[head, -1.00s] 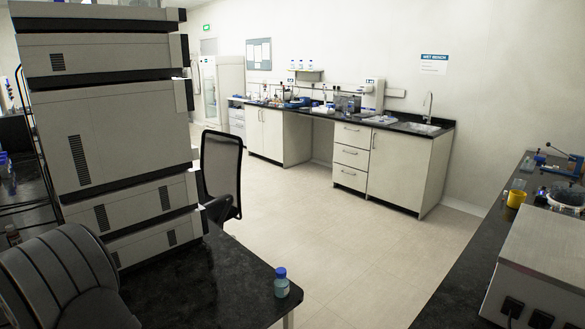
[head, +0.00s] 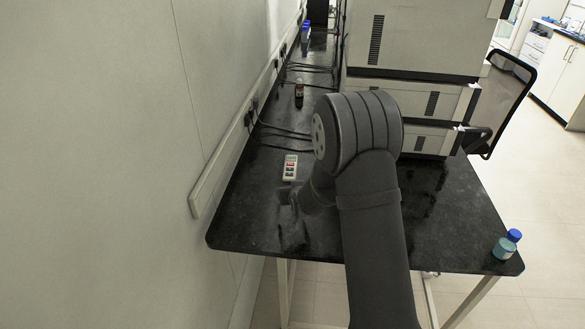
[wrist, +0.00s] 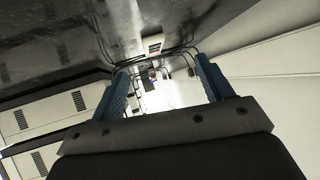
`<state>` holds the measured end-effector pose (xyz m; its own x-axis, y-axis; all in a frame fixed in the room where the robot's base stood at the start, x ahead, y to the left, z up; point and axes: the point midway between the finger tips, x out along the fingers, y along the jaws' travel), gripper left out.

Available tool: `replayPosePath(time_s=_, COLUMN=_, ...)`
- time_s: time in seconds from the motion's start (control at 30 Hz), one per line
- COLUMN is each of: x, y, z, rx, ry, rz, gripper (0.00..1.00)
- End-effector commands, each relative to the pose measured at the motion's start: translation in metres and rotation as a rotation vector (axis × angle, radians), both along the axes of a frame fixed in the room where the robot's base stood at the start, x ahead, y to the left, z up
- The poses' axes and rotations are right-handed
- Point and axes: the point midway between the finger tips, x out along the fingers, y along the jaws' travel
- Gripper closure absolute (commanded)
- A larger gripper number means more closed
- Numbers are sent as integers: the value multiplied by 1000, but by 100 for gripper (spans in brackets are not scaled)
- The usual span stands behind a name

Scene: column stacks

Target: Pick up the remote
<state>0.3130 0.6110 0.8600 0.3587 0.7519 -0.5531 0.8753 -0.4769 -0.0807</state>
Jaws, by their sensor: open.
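The remote (head: 290,167) is a small whitish handset with dark and red buttons. It lies on the black bench near its left side, in the head view. In the wrist view, the remote (wrist: 152,44) shows at top centre, beyond the fingertips. My gripper (wrist: 162,68) is open, its two blue fingers spread wide with nothing between them. In the head view my gripper (head: 290,199) is a dark, indistinct shape low over the bench, just on the near side of the remote and apart from it. My arm hides part of the bench to the right.
Black cables (head: 285,132) run along the wall behind the remote. A tall stack of grey instruments (head: 412,100) stands to the right. A blue-capped bottle (head: 507,245) stands at the right front corner.

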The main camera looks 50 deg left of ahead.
Motion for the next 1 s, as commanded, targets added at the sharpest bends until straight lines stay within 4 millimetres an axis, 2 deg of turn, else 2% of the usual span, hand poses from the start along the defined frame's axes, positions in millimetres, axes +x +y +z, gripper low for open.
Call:
replayPosePath(time_s=0.03, x=5, y=15, z=3, rx=-27, ry=22, rz=0, gripper=27)
replayPosePath(time_s=0.2, x=17, y=51, z=13, rx=-152, ry=103, rz=-18, gripper=27)
replayPosePath(time_s=0.4, x=29, y=78, z=37, rx=-306, ry=183, rz=-67, gripper=27)
replayPosePath(time_s=0.6, x=38, y=89, z=69, rx=-443, ry=240, rz=-137, gripper=27)
replayPosePath(time_s=0.8, x=41, y=88, z=89, rx=-516, ry=269, rz=-184, gripper=27)
replayPosePath(time_s=0.9, x=43, y=89, z=88, rx=-529, ry=274, rz=-192, gripper=27)
replayPosePath(time_s=1.0, x=46, y=92, z=75, rx=-533, ry=275, rz=-194, gripper=27)
